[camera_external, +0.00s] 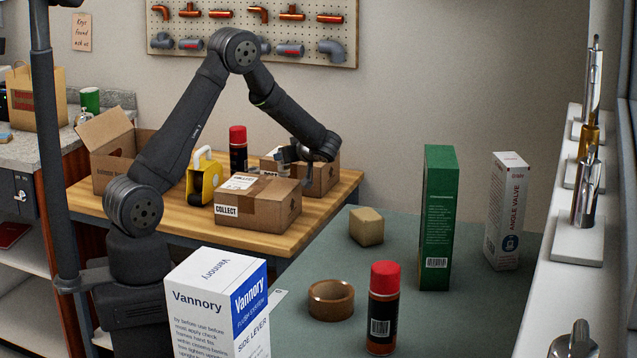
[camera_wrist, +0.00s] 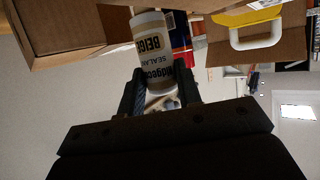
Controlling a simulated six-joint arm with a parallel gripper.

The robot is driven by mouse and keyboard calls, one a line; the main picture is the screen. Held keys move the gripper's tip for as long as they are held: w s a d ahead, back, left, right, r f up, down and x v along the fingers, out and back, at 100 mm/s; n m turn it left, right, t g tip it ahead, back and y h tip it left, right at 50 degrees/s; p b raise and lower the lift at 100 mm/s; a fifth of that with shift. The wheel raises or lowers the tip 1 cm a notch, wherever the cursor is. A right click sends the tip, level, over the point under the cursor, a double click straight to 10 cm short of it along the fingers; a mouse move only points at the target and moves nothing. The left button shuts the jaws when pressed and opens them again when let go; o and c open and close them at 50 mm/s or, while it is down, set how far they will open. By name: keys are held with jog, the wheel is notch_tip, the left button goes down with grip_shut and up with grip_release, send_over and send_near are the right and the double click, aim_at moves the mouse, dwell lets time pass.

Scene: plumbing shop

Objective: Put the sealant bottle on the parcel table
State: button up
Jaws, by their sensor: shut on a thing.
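My gripper (camera_external: 284,157) is over the back right part of the wooden parcel table (camera_external: 185,222), close to the cardboard boxes there. In the wrist view its two dark fingers (camera_wrist: 158,82) are shut on the sealant bottle (camera_wrist: 152,55), one on each side. The bottle is pale, with a beige label band and lettering that reads upside down in that view. In the external view I cannot clearly make out the bottle among the gripper and boxes. I cannot tell whether its base touches the table.
The green counter (camera_external: 345,335) holds boxes, a tape roll (camera_external: 330,300) and another red-capped bottle (camera_external: 383,310).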

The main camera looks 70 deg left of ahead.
jog(key=shift+f, duration=1.85)
jog(key=shift+f, duration=0.2)
jog(key=o, duration=1)
jog(key=shift+r, duration=0.25)
send_near(287, 167)
jog(key=shift+v, duration=1)
